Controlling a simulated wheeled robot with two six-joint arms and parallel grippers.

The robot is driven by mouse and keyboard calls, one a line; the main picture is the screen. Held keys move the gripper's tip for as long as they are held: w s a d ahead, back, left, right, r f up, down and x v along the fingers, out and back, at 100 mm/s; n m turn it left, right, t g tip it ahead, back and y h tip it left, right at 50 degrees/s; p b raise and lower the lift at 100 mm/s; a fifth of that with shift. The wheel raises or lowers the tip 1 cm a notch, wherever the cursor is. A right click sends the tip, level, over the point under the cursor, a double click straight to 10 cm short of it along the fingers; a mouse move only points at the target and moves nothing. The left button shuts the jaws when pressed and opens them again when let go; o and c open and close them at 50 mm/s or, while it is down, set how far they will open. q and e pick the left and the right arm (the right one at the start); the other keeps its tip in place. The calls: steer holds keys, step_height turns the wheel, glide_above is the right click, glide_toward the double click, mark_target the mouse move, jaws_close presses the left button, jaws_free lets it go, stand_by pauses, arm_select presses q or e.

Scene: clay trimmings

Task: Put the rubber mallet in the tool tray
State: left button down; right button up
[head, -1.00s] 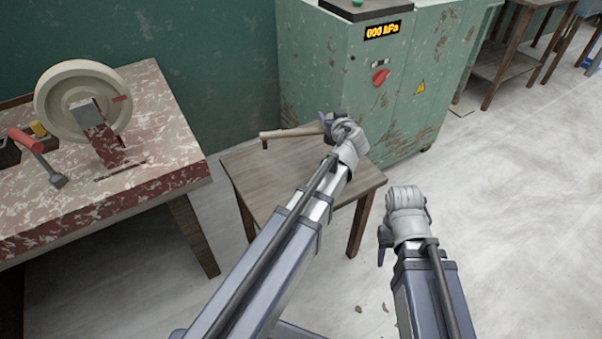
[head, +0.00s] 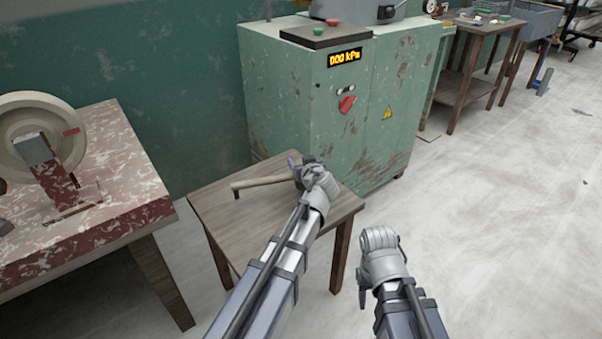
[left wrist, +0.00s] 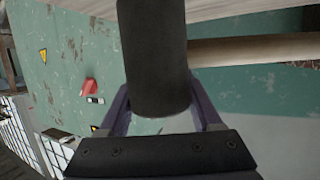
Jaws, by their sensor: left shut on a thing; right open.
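The rubber mallet has a pale wooden handle (head: 262,182), seen in the head view over the small wooden table (head: 225,210). My left gripper (head: 303,168) is shut on its head and hides most of it there. In the left wrist view the black cylindrical head (left wrist: 155,60) sits between my fingers and the handle (left wrist: 265,49) runs off to the right. I cannot tell whether the mallet touches the tabletop. My right gripper (head: 362,288) is open and empty, low over the floor right of the table. I cannot make out the tool tray for certain.
A green cabinet (head: 290,110) with a pressure display stands right behind the small table. A worn red-and-white bench (head: 110,215) with a wheel (head: 35,130) is at left. Another wooden bench (head: 470,75) stands at the back right. The floor at right is clear.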

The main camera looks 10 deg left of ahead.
arm_select(q)
step_height(320, 180, down, 3)
steer(key=shift+f+b, duration=0.1)
steer(key=shift+b, duration=1.05)
steer(key=shift+c, duration=0.4)
jaws_free()
